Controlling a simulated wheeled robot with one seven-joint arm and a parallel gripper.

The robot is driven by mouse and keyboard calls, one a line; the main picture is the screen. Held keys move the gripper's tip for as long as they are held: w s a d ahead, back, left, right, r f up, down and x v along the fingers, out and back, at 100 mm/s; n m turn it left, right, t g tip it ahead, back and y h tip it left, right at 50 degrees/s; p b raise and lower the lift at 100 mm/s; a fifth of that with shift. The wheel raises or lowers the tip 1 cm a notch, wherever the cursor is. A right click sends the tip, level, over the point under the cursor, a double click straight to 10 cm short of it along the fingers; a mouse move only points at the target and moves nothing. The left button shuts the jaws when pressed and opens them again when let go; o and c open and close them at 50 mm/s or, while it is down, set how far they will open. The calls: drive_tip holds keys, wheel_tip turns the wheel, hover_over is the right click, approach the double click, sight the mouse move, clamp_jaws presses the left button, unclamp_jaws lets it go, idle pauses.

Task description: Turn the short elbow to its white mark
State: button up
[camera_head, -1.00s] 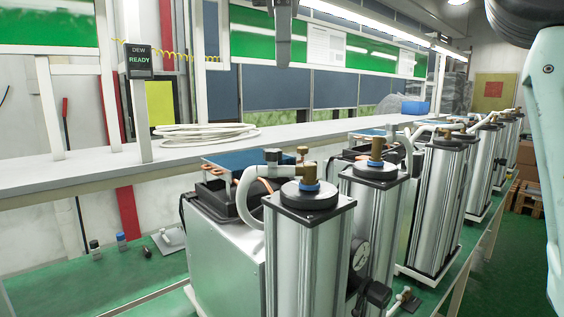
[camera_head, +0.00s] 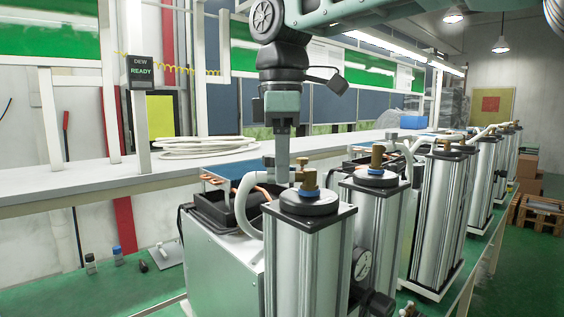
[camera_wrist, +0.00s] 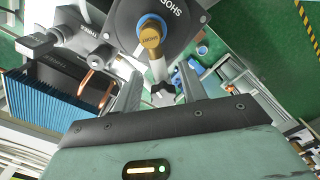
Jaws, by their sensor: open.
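The short elbow is a brass fitting (camera_head: 309,180) with a blue ring, on the black cap (camera_head: 307,203) of the nearest silver column. In the wrist view the brass elbow (camera_wrist: 150,36) stands on a cap lettered "SHO…", ahead of my fingers. My gripper (camera_head: 281,172) points down beside the elbow, to its left in the head view, and partly hides the white hose's end fitting. In the wrist view my gripper (camera_wrist: 160,88) has its fingers spread, with nothing held.
More columns with brass fittings, such as the second one (camera_head: 375,215), stand in a row to the right. A white hose (camera_head: 246,200) arches left of the near cap. A blue finned block (camera_wrist: 50,105) and copper pipes lie close by. A coiled hose (camera_head: 200,147) rests on the shelf.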

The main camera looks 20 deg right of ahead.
drive_tip(key=shift+f, duration=0.2)
clamp_jaws()
drive_tip(key=shift+r, duration=0.1)
drive_tip(key=m, duration=0.1)
drive_tip(key=m+p, duration=0.1)
drive_tip(key=w+m+p, duration=0.1)
drive_tip(key=shift+w+d+r+m, duration=0.1)
drive_tip(key=shift+d+r+m, duration=0.05)
drive_tip(key=shift+d+m, duration=0.15)
drive_tip(key=m, duration=0.1)
drive_tip(key=d+m+p, duration=0.1)
drive_tip(key=m, duration=0.1)
drive_tip(key=shift+w+p, duration=0.3)
drive_tip(key=shift+w, duration=0.1)
drive_tip(key=shift+w+d+m+p, duration=0.15)
drive_tip(key=shift+d+m+p, duration=0.1)
drive_tip(key=shift+m, duration=0.5)
drive_tip(key=shift+w+d+m+p, duration=0.1)
drive_tip(key=shift+d+m, duration=0.1)
drive_tip(key=shift+m, duration=0.55)
